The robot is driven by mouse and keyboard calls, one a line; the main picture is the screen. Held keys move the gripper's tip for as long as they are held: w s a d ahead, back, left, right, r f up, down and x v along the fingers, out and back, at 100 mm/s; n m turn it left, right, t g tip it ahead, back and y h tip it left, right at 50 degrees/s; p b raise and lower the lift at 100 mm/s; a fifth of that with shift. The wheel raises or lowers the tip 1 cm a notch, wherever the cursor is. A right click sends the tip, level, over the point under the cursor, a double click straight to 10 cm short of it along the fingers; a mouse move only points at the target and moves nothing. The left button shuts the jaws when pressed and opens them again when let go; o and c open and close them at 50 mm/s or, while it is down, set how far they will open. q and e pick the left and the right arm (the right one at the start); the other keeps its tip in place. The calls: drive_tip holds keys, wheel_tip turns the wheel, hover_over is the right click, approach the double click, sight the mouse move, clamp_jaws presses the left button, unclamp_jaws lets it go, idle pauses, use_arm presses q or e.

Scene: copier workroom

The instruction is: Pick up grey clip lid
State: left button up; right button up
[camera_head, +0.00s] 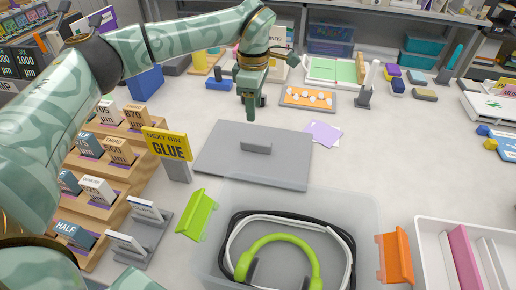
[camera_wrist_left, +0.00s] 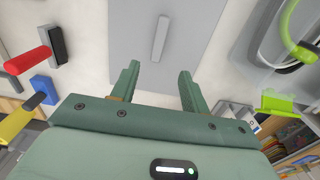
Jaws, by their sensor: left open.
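The grey clip lid (camera_head: 225,158) lies flat on the table, a flat grey plate with a raised bar handle (camera_head: 256,146) in its middle. It also shows in the left wrist view (camera_wrist_left: 186,60), with the handle (camera_wrist_left: 160,38) beyond my fingertips. My left gripper (camera_head: 250,108) is open and empty, above the far edge of the lid and apart from the handle. It also shows in the left wrist view (camera_wrist_left: 158,72). My right gripper is not in either view.
A clear bin (camera_head: 372,215) with cables and green headphones (camera_head: 270,240) stands in front of the lid, flanked by green (camera_head: 197,214) and orange (camera_head: 395,257) clips. A yellow "GLUE" sign (camera_head: 167,145) stands left. Table right of the lid is mostly clear.

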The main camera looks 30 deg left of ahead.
use_arm(q)
drive_tip(key=b, duration=0.1)
hover_over(256, 142)
drive_tip(key=f, duration=0.6)
drive_tip(key=shift+a, duration=0.2)
drive_tip(key=shift+f, duration=0.45)
wheel_tip(256, 142, down, 5)
drive_tip(key=shift+w+d+f+b, duration=0.1)
drive_tip(key=shift+d+b, duration=0.05)
drive_tip(key=shift+b, duration=1.1)
clamp_jaws()
